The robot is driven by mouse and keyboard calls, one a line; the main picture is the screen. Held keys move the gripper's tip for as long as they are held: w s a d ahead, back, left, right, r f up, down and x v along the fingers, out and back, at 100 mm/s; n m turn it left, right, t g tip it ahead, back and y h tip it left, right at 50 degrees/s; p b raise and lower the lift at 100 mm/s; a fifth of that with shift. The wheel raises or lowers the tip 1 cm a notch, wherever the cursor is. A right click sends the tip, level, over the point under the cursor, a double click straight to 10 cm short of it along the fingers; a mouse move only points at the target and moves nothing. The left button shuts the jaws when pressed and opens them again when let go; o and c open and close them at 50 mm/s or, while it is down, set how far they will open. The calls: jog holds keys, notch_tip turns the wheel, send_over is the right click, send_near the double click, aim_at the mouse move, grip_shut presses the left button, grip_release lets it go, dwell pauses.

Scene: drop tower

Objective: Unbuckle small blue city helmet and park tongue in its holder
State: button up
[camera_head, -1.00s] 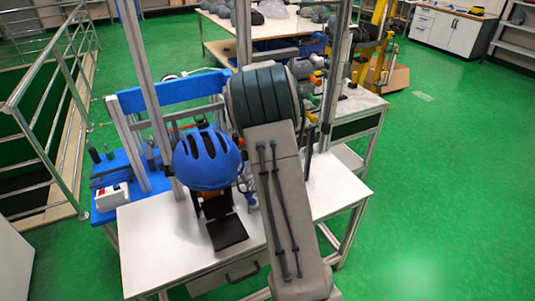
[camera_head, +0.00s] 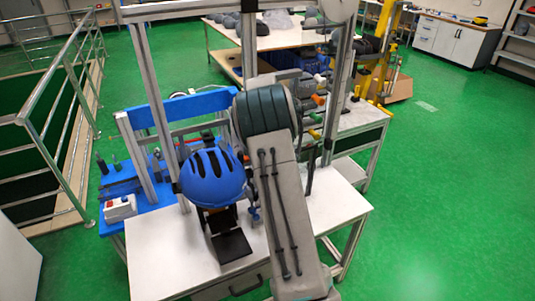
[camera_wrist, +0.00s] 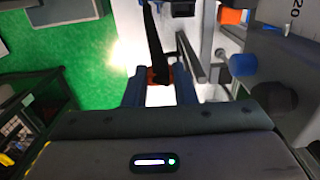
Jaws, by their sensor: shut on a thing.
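The small blue city helmet (camera_head: 212,176) sits on a dark headform stand on the white bench in the head view. My arm reaches over the bench just right of it and hides my gripper there. In the wrist view my gripper (camera_wrist: 160,86) has its two blue fingers closed around a small orange-red and dark piece (camera_wrist: 152,77), which looks like the buckle tongue. A black strap (camera_wrist: 151,35) runs up from it out of the picture. The helmet does not show clearly in the wrist view. I cannot make out the tongue's holder for certain.
The white bench top (camera_head: 165,255) is clear at its front left. Metal uprights (camera_head: 150,110) of the tower stand behind the helmet. A red-and-white control box (camera_head: 120,208) is at the left. In the wrist view a blue knob (camera_wrist: 243,65) is close at the right.

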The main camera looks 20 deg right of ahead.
jog(key=shift+w+a, duration=0.1)
jog(key=shift+a, duration=0.05)
jog(key=w+a+p, duration=0.1)
jog(key=a, duration=0.1)
jog(key=w+a+p, duration=0.1)
jog(key=w+a, duration=0.1)
jog(key=shift+w+a, duration=0.15)
jog(key=shift+a, duration=0.2)
dwell(0.7)
jog(key=shift+f, duration=0.25)
dwell(0.3)
jog(key=shift+a+f+b, duration=0.1)
jog(key=shift+f+b, duration=0.4)
jog(key=shift+f, duration=0.15)
jog(key=shift+a+f+b, duration=0.15)
jog(key=shift+f+b, duration=0.65)
jog(key=shift+f, duration=0.6)
dwell(2.1)
jog(key=o, duration=0.8)
jog(key=shift+o, duration=0.2)
